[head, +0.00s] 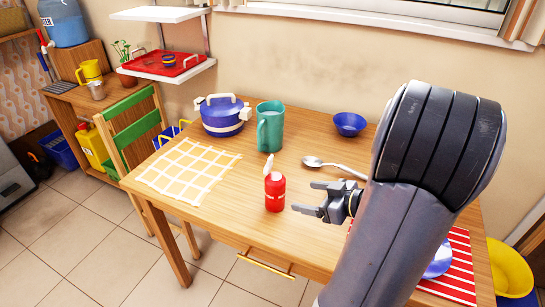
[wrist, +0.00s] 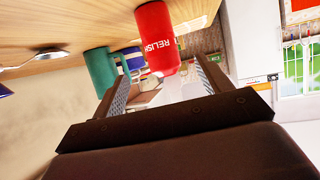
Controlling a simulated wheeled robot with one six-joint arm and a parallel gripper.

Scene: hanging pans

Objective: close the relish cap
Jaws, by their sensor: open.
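The red relish bottle (head: 275,194) stands upright on the wooden table, near its front edge. Its white cap (head: 268,164) is flipped open and tilts up at the top. My gripper (head: 308,198) is open and empty, just right of the bottle and apart from it, with its fingers pointing toward it. In the wrist view the bottle (wrist: 155,38) appears upside down with the RELISH label visible, ahead of my open fingers. The cap is hard to make out there against the pale background.
A teal pitcher (head: 270,127) and a blue pot (head: 222,115) stand behind the bottle. A spoon (head: 334,167) lies behind my gripper, and a blue bowl (head: 349,124) is farther back. A yellow checked cloth (head: 188,170) lies left. A red striped mat (head: 462,268) is at right.

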